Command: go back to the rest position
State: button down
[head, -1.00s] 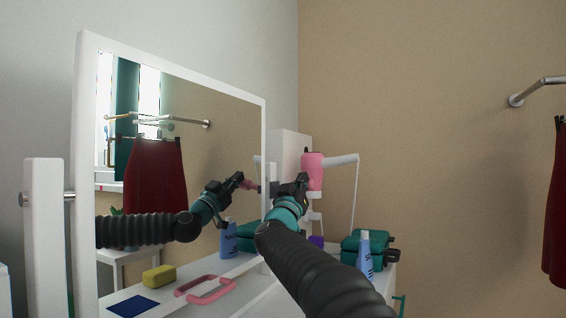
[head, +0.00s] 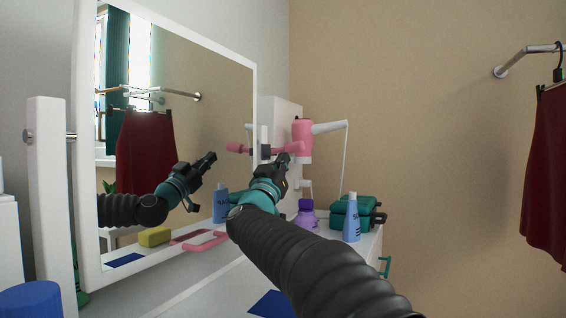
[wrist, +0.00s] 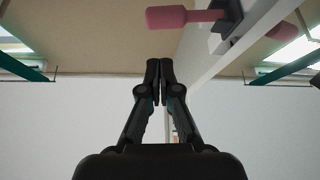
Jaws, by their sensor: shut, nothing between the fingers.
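My gripper (head: 283,160) is raised over the white dresser in the head view, its fingers pointing up and away. The fingers are closed together and empty, as the wrist view (wrist: 161,70) also shows. Above the fingertips in the wrist view, a pink handle-like object (wrist: 166,17) sits in a dark clip on a white edge, apart from the fingers. In the head view it shows at the mirror's right edge (head: 283,149), partly behind my gripper. My arm hides part of the dresser top.
A large white-framed mirror (head: 253,90) stands left, reflecting my arm. A pink hair dryer (head: 302,135) hangs behind my gripper. A purple bottle (head: 306,215), blue bottle (head: 352,218) and teal case (head: 350,211) stand right of my arm. A red skirt (head: 546,170) hangs at far right.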

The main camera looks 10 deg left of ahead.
jog(key=shift+r, duration=0.1)
jog(key=s+d+f+g+y+p, duration=0.2)
jog(key=s+d+f+g, duration=0.4)
jog(key=s+f, duration=0.5)
jog(key=s+d+f+g+y+p, duration=0.2)
jog(key=s+d+f+g, duration=0.3)
jog(key=s+d+f, duration=0.5)
jog(key=s+d+f+g+y+p, duration=0.1)
jog(key=s+d+f+g+p, duration=0.3)
jog(key=s+f, duration=0.8)
jog(key=s+d+g, duration=0.2)
jog(key=s+d, duration=0.2)
jog(key=s, duration=0.5)
jog(key=shift+s+f+n+g+y, duration=0.15)
jog(key=shift+s+n+g+y, duration=0.15)
jog(key=shift+s+n+y, duration=0.1)
jog(key=shift+d, duration=0.1)
